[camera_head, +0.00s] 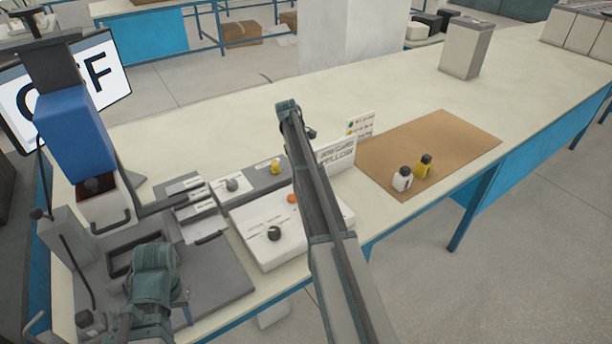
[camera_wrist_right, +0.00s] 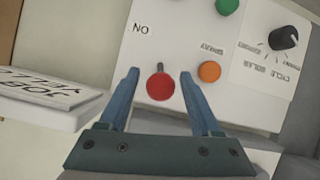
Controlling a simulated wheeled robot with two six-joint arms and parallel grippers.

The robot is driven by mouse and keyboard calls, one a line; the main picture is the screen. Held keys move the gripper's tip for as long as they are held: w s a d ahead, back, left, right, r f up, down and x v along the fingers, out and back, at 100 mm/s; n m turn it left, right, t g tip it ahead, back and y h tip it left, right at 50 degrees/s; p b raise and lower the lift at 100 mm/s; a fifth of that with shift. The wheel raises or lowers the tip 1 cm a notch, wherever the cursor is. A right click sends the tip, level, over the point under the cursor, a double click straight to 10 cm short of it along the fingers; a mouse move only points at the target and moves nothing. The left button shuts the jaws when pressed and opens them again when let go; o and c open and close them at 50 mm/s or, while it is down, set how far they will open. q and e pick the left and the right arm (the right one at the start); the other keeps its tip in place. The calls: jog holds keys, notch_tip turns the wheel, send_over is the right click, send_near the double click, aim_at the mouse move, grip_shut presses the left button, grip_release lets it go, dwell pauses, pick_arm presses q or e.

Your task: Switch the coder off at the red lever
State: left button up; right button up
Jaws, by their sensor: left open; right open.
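The red lever (camera_wrist_right: 160,87) shows in the right wrist view as a red ball with a short dark stem, on a white control panel (camera_wrist_right: 185,45) that appears upside down. A label reading "ON" upside down is above left of it. My right gripper (camera_wrist_right: 160,75) is open, its fingers on either side of the ball; I cannot tell whether they touch it. In the head view the lever and right gripper are hidden by my right arm over the white control box (camera_head: 262,250). My left gripper (camera_head: 183,300) is low at the left, over the grey machine base.
The panel has an orange button (camera_wrist_right: 208,71), green button (camera_wrist_right: 227,5) and black knob (camera_wrist_right: 284,37). Two small bottles stand on a brown mat (camera_head: 455,140). A partly blocked screen (camera_head: 112,85) shows large letters.

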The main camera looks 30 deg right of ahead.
jog(key=p+v, duration=1)
jog(key=v, duration=0.2)
jog(key=shift+r, duration=0.15)
jog(key=shift+a, duration=0.1)
jog(key=s+a+f+t, duration=0.1)
jog(key=s+a+t, duration=0.1)
jog(key=s+a, duration=1.4)
jog(key=s+a+f+n+t+h, duration=0.1)
jog(key=s+a+t, duration=0.2)
jog(key=s+a, duration=1.3)
jog(key=a, duration=0.6)
jog(key=shift+f, duration=0.2)
